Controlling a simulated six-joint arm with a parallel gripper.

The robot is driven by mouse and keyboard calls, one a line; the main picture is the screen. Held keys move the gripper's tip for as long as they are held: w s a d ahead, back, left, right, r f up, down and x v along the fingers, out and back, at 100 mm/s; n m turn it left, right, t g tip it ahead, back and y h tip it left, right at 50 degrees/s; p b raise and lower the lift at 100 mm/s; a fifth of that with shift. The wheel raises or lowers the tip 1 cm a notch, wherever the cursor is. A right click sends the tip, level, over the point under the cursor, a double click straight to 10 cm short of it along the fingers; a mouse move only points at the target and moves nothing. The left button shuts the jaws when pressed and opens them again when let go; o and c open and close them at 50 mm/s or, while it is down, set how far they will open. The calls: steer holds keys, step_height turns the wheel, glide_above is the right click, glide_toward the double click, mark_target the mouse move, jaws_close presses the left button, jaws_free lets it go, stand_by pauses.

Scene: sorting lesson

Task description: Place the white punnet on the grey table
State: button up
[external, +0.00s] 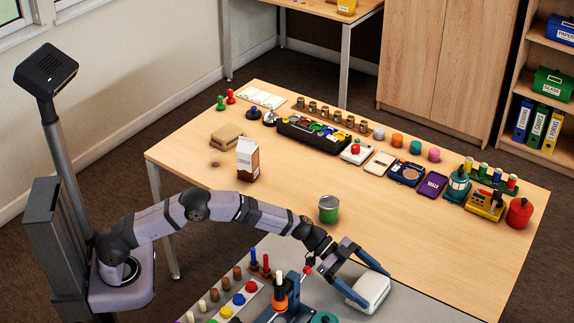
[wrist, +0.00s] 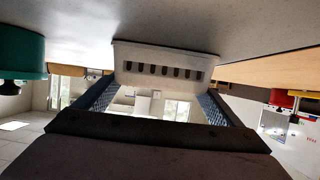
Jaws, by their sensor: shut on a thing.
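The white punnet (external: 371,291) is between the fingers of my gripper (external: 376,288), low over the grey table (external: 425,308) near the front edge of the external view. My gripper is shut on it, with one blue finger on each side. In the wrist view the punnet (wrist: 160,54) shows a row of dark slots between the fingertips, close against the grey surface (wrist: 200,18). I cannot tell whether its base touches the table.
A wooden table (external: 310,160) adjoins the grey one, with a green can (external: 328,209) and a carton (external: 248,159) on it. Left of my gripper are a blue stand with an orange piece (external: 279,288) and a peg tray (external: 245,293). The grey surface right of the punnet looks clear.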

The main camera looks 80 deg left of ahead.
steer(key=o, duration=0.8)
steer(key=shift+f, duration=0.15)
steer(key=shift+s+a+r, duration=0.1)
steer(key=shift+r, duration=0.15)
steer(key=v, duration=1.1)
steer(key=shift+s+a+r+p, duration=0.15)
steer(key=shift+s+a+p, duration=0.05)
steer(key=shift+s+p, duration=0.1)
steer(key=shift+w+r, duration=0.1)
